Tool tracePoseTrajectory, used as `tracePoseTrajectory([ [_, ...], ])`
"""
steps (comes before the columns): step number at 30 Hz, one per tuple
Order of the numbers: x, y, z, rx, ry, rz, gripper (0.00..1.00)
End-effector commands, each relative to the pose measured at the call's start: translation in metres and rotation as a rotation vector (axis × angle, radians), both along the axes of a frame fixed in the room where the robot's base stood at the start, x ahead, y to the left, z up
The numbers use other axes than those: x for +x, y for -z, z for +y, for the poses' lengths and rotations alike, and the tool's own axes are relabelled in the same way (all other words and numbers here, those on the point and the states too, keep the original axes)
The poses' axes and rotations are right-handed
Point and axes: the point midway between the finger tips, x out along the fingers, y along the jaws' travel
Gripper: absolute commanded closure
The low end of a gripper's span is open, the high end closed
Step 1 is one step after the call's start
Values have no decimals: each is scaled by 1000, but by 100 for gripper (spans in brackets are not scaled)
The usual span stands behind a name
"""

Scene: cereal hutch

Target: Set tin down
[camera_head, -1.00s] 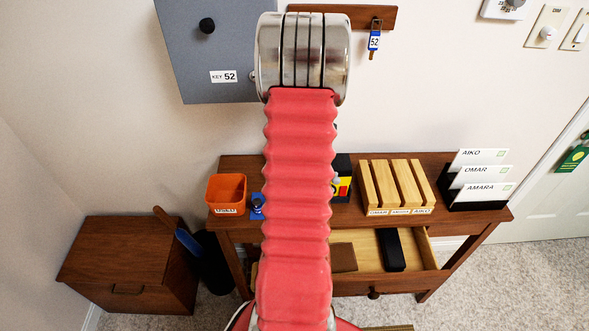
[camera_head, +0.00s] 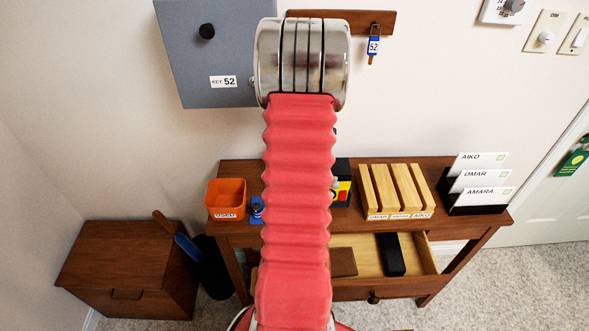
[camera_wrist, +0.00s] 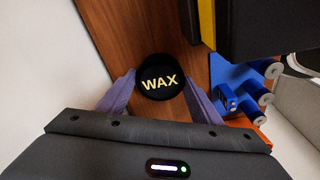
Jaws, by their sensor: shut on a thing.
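A round black tin with "WAX" on its lid (camera_wrist: 160,84) shows in the wrist view. My gripper (camera_wrist: 161,90) has its purple fingers on either side of the tin and is shut on it. The tin is over the brown wooden table top (camera_wrist: 125,30); whether it touches the wood I cannot tell. In the head view my red arm hides the gripper and the tin. The table (camera_head: 345,214) stands against the wall there.
An orange bin (camera_head: 226,200) and a blue item (camera_head: 257,210) stand on the table's left. A black box with coloured patches (camera_head: 343,183), a slotted wooden rack (camera_head: 395,188) and a card holder (camera_head: 470,200) stand to the right. The drawer (camera_head: 365,262) is open.

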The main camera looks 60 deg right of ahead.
Motion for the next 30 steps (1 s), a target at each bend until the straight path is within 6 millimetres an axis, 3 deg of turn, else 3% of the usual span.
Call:
tracePoseTrajectory([
  [5, -2, -14, 1, -4, 1, -1, 68],
  [16, -2, -77, 1, -4, 1, -2, 68],
  [24, -2, -111, 2, -3, 1, -1, 68],
  [30, -9, -114, 16, 0, 2, 0, 68],
])
